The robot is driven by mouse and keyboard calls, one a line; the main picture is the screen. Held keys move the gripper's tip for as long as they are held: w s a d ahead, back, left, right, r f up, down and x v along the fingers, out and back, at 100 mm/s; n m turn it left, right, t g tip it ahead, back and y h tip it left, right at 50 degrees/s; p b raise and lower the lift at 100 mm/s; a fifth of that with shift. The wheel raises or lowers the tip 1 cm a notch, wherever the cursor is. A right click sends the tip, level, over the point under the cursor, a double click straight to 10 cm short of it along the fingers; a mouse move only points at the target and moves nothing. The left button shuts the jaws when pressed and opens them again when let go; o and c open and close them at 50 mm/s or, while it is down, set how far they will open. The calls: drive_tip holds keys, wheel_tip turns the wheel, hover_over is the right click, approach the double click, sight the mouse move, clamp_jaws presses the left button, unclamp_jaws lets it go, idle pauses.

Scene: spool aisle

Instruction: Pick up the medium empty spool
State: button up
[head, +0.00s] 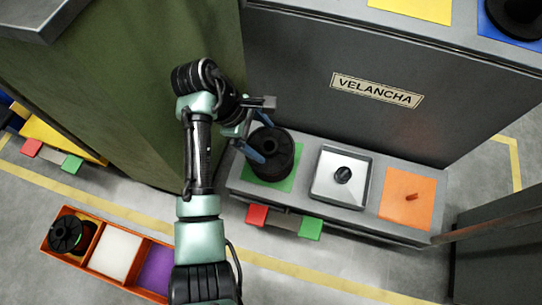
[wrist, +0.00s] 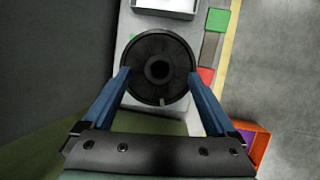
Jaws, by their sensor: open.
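A black spool (head: 271,153) with a central hole stands on a green square (head: 287,182) on the grey ledge. It also shows in the wrist view (wrist: 160,50), its flange facing the camera; no thread shows on it. My gripper (wrist: 158,76) is open, its two blue fingers on either side of this spool's near part. I cannot tell whether they touch it. Another black spool (head: 66,235) sits in the left compartment of an orange tray, with some green around it. A third dark spool (head: 518,14) is on a blue square at top right, partly cut off.
On the ledge, right of the spool, are a silver square tray (head: 326,187) with a black knob and an orange square (head: 396,207) with a peg. Red (head: 257,215) and green (head: 311,228) blocks jut from the ledge front. A dark VELANCHA panel (head: 350,120) rises behind.

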sight(266, 143)
drive_tip(key=b+x, duration=0.2)
drive_tip(key=x, duration=0.1)
drive_tip(key=shift+f, duration=0.25)
drive_tip(key=shift+r, duration=0.1)
drive_tip(key=shift+c, duration=0.4)
clamp_jaws()
drive_tip(key=shift+w+r, duration=0.1)
drive_tip(key=shift+w, duration=0.05)
